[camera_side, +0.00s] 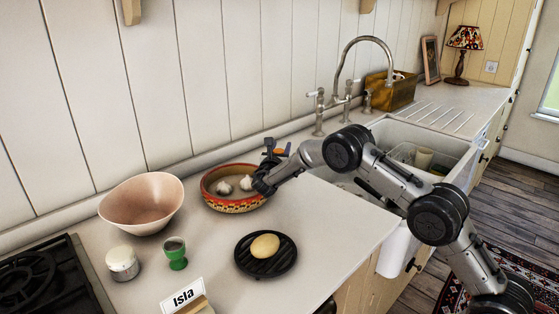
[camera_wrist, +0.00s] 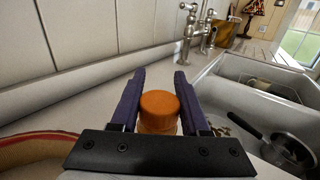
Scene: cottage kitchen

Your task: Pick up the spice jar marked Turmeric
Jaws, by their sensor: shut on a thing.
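A jar with an orange lid (camera_wrist: 160,104) is between the two dark purple fingers of my gripper (camera_wrist: 160,76) in the wrist view. My gripper is shut on it, with a finger on each side. No label on it can be read, so I cannot tell from the view whether it says Turmeric. In the side view my gripper (camera_side: 276,150) is at the right rim of the patterned bowl, near the wall, and only a small orange patch of the jar shows behind the fingers. I cannot tell whether the jar is lifted off the counter.
The patterned bowl (camera_side: 235,204) holds garlic bulbs, close to my gripper. A pink bowl (camera_side: 140,203), white-lidded jar (camera_side: 122,263), green egg cup (camera_side: 175,253), black trivet (camera_side: 266,270) with a potato-like item, and "Isla" card (camera_side: 182,295) stand nearer. The tap (camera_side: 348,75) and sink lie right.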

